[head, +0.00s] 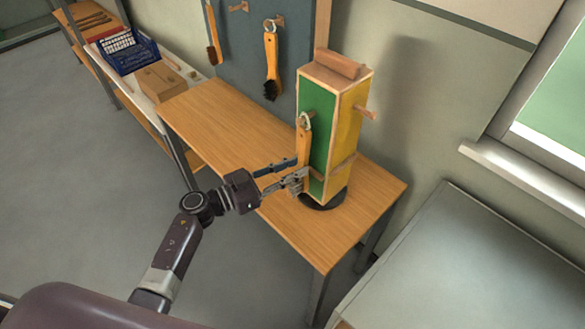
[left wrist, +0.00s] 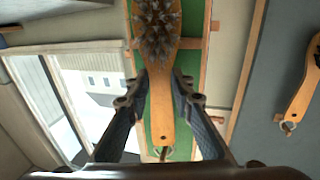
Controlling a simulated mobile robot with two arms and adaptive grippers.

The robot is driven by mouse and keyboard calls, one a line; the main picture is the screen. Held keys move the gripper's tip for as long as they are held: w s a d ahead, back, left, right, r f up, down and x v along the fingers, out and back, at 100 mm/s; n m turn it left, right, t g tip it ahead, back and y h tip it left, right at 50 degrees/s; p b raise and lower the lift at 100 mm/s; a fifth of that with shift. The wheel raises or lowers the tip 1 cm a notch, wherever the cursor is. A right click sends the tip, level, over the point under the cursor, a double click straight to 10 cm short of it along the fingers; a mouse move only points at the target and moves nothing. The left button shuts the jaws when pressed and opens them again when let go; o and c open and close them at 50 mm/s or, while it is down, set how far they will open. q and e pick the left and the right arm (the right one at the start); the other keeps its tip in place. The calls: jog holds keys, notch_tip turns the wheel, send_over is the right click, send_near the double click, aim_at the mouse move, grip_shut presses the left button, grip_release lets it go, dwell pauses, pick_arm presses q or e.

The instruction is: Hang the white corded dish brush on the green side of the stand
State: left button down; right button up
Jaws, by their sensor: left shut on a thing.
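The stand is an upright wooden box with a green side (head: 318,98) facing left and a yellow side (head: 347,125) facing right. The white corded dish brush (head: 303,145) is upright against the green side, its pale cord loop at the top beside a short peg (head: 310,114). I cannot tell whether the loop is around the peg. My left gripper (head: 299,172) is shut on the brush's lower part. In the left wrist view, the handle (left wrist: 161,105) lies between the fingers, dark bristles (left wrist: 157,28) above, and the loop (left wrist: 160,152) partly shows below. My right gripper is not in view.
The stand rests on a dark round base (head: 322,200) on a wooden table (head: 225,125). Other brushes (head: 271,62) hang on a grey board (head: 245,55) behind. A blue crate (head: 128,52) and cardboard box (head: 160,82) stand farther left. The table left of the stand is clear.

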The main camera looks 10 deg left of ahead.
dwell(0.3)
pick_arm(q)
jog(key=c, duration=1.6)
grip_release()
jog(key=shift+s+a, duration=0.1)
jog(key=shift+s+a+p, duration=0.3)
jog(key=shift+s+a, duration=0.15)
jog(key=shift+a, duration=0.1)
jog(key=shift+p+v, duration=0.8)
jog(key=shift+v, duration=1.95)
jog(key=shift+w+r, duration=0.1)
